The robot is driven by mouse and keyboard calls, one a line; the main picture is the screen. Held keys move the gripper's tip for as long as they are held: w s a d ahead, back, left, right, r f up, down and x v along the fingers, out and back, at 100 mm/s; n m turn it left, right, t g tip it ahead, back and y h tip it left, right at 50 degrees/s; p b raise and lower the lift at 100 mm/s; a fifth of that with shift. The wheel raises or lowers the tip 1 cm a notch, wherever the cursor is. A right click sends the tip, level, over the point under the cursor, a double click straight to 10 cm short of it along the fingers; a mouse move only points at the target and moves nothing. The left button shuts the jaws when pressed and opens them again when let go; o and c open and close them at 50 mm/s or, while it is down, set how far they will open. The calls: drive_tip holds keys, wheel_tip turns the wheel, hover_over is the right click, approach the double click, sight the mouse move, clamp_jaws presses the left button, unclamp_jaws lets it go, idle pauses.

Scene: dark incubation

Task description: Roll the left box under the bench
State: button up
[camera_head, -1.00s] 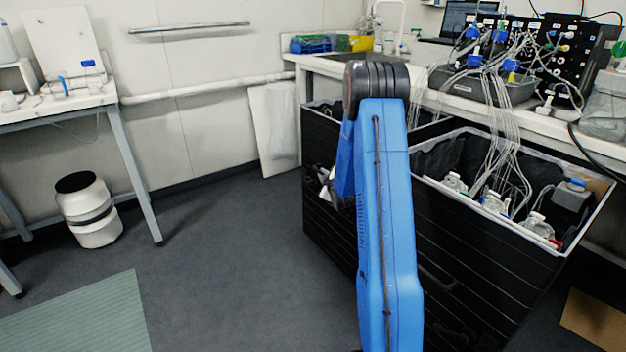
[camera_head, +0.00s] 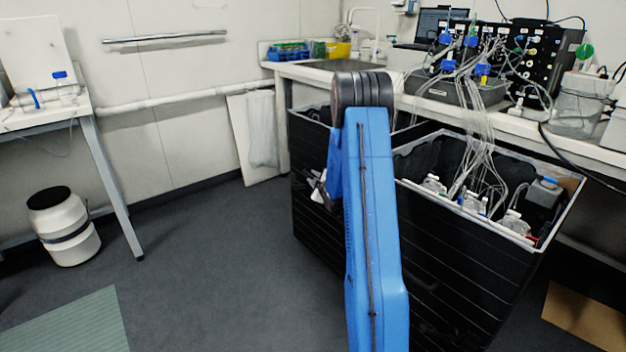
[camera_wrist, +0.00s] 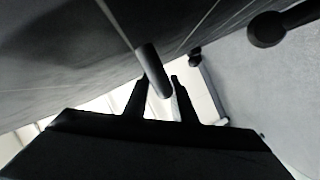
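The left box (camera_head: 310,205) is a tall black panelled box, standing in front of the bench (camera_head: 560,135). My blue arm hides much of it in the head view. My gripper (camera_head: 322,186) shows small beside the box's left side, partly hidden by my arm. In the wrist view, my gripper (camera_wrist: 160,80) has its dark fingers spread. A dark round bar (camera_wrist: 152,68) lies at the fingertips, overlapping the left finger, with a thin pale gap before the right finger. A firm hold does not show. The large dark surface (camera_wrist: 60,75) beside the bar looks like a box side.
A right black box (camera_head: 480,265) with tubed bottles stands close beside the left one. Lab gear crowds the bench top. A white bin (camera_head: 70,245), a side table (camera_head: 40,118) and a green mat (camera_head: 75,325) are at left. The grey floor between is clear.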

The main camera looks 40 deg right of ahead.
drive_tip(key=shift+o, duration=0.3)
approach(314, 157)
drive_tip(key=w, duration=0.3)
drive_tip(key=w+r, duration=0.1)
drive_tip(key=shift+w+a+r, duration=0.1)
drive_tip(key=shift+w+a, duration=0.25)
drive_tip(key=shift+a, duration=0.05)
